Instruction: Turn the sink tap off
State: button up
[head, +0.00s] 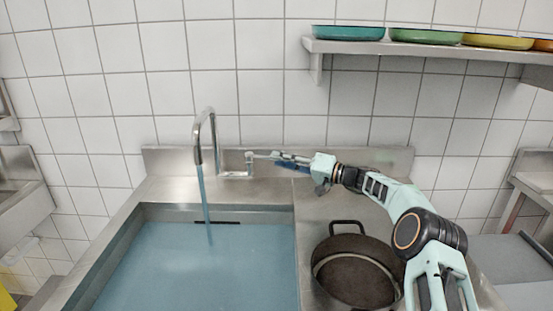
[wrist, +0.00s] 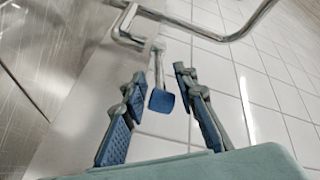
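The tap (head: 207,130) is a curved metal spout at the back of the sink, with a blue stream of water (head: 204,195) running from it. Its handle (head: 250,156) is right of the spout. In the wrist view, a pale lever with a blue square end (wrist: 161,100) extends from the tap pipework (wrist: 185,28) toward my palm. My gripper (head: 276,158) reaches from the right to the handle. In the wrist view, my gripper (wrist: 159,76) is open, with the lever between its blue-padded fingers and visible gaps on both sides.
The sink basin (head: 135,229) holds blue water. A dark pan (head: 324,249) stands on the metal counter right of the basin, below my arm. A wall shelf (head: 400,49) with several coloured dishes is above right. The tiled wall (head: 110,95) is close behind the tap.

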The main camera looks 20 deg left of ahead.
jog(key=shift+x, duration=0.9)
jog(key=shift+c, duration=0.5)
grip_shut()
